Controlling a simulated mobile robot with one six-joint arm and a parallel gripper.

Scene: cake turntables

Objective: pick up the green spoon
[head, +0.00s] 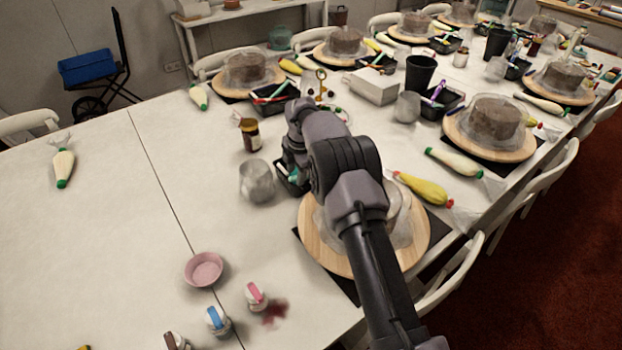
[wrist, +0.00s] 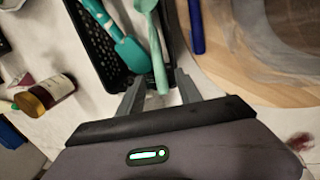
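The light green spoon (wrist: 155,45) lies in a black basket (wrist: 94,42) in the wrist view, its handle sticking out over the near rim toward me. A teal spatula (wrist: 130,52) lies to its left in the same basket. My gripper (wrist: 158,92) is open, with its fingers apart on either side of the spoon's handle end. I cannot tell the height gap between fingers and handle. In the head view my arm hides most of the basket (head: 289,190), and the spoon cannot be made out there.
A wooden cake turntable (wrist: 222,66) and a blue pen-like tool (wrist: 196,28) lie right of the basket in the wrist view. A small brown jar (head: 250,137) and a clear cup (head: 257,181) stand nearby in the head view. The table's left side is mostly free.

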